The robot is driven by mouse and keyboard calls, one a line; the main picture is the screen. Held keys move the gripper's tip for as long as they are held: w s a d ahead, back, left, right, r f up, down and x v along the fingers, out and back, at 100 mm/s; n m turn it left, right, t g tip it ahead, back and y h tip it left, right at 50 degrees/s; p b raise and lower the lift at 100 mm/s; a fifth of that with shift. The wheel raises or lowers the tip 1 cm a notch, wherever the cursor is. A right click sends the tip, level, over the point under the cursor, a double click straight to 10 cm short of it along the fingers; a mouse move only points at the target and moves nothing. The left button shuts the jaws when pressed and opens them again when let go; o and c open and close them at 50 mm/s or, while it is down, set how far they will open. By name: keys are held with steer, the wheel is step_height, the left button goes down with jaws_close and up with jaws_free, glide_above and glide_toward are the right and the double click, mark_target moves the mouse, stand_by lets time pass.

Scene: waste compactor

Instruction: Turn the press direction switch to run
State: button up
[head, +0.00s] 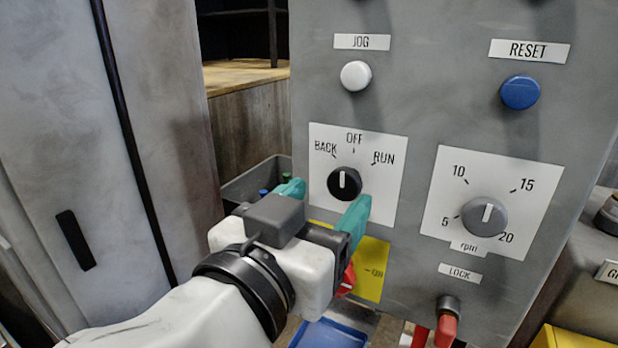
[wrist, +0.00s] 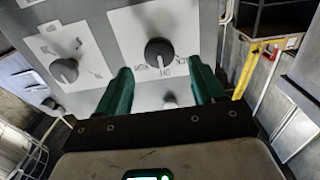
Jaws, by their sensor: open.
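The press direction switch (head: 344,183) is a round black knob on a white plate (head: 384,190) marked BACK, OFF and RUN. Its white pointer line stands upright, toward OFF; RUN is to the upper right. In the wrist view the panel appears turned over, and the knob (wrist: 159,52) lies between and beyond my fingertips. My gripper (head: 327,196) has teal fingers spread apart, one on each side of the knob and slightly low of it in the head view. It is open and holds nothing. I cannot tell whether either finger touches the panel.
A grey rpm dial (head: 484,216) is to the right, with a blue RESET button (head: 520,92) above it and a red LOCK key (head: 445,328) below. A white JOG button (head: 356,76) is above the switch. A yellow plate (head: 371,268) is below.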

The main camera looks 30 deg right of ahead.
mark_target(342, 185)
steer(key=shift+p+x, duration=0.3)
steer(key=shift+x, duration=1.65)
steer(key=shift+c, duration=0.2)
steer(key=c, duration=1)
